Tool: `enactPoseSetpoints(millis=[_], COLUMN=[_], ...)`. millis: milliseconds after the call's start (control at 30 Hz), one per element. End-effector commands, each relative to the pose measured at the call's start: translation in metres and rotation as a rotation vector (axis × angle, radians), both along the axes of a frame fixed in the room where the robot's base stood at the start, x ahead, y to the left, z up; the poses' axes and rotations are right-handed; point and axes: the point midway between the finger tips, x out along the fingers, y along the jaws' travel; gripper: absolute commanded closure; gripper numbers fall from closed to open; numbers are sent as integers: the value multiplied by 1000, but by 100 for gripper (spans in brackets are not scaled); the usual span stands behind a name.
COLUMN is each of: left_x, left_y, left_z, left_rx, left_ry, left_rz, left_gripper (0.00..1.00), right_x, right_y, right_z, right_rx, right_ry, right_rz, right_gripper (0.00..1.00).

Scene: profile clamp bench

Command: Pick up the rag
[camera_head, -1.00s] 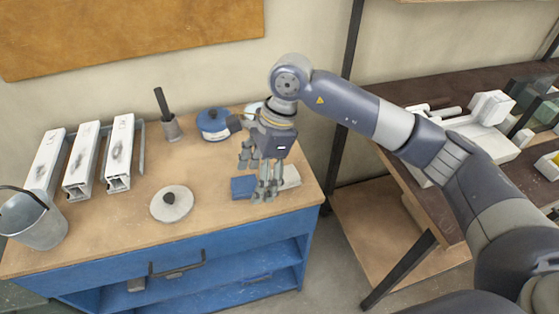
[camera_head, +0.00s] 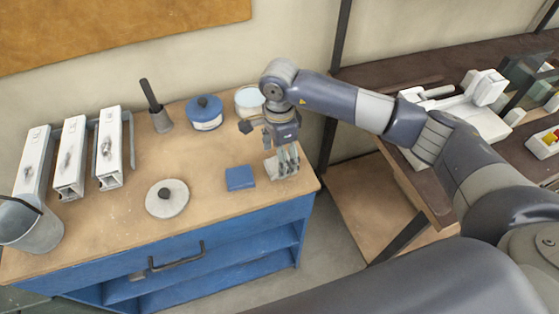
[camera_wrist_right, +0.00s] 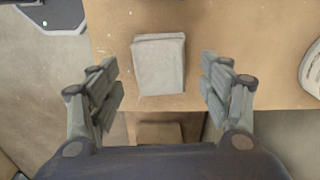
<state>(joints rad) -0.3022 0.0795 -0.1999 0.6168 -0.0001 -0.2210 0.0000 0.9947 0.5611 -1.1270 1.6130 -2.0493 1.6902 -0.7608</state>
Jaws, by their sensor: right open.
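A light grey folded cloth, seemingly the rag (camera_wrist_right: 159,64), lies flat on the bench near its front right corner. In the wrist view it is between and ahead of the spread fingers of my right gripper (camera_wrist_right: 160,84). In the head view my right gripper (camera_head: 283,168) points down over this cloth and covers much of it. The gripper is open and empty; I cannot tell its exact height above the cloth. A blue folded cloth or pad (camera_head: 240,178) lies just left of the gripper. My left gripper is not in view.
On the bench (camera_head: 215,205), a blue tub (camera_head: 204,113) and a white-topped tub (camera_head: 249,101) stand behind. A dark-topped table (camera_head: 425,187) stands right.

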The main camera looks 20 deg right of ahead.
Motion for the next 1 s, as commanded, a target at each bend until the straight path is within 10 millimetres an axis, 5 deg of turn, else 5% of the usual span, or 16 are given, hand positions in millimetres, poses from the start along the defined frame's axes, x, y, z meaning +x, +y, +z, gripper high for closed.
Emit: enactPoseSetpoints(millis=[133, 400, 600, 1000], left_x=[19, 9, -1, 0], left_y=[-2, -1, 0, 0], left_z=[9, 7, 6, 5], left_rx=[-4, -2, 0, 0], left_ry=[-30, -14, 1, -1], left_rz=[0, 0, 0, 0], left_gripper=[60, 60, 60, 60], right_x=[0, 0, 0, 0], right_y=[1, 1, 1, 1], right_z=[-15, -19, -19, -18], right_rx=[2, 2, 2, 1], right_ry=[1, -1, -1, -1], right_rz=[0, 0, 0, 0], right_gripper=[28, 28, 74, 74])
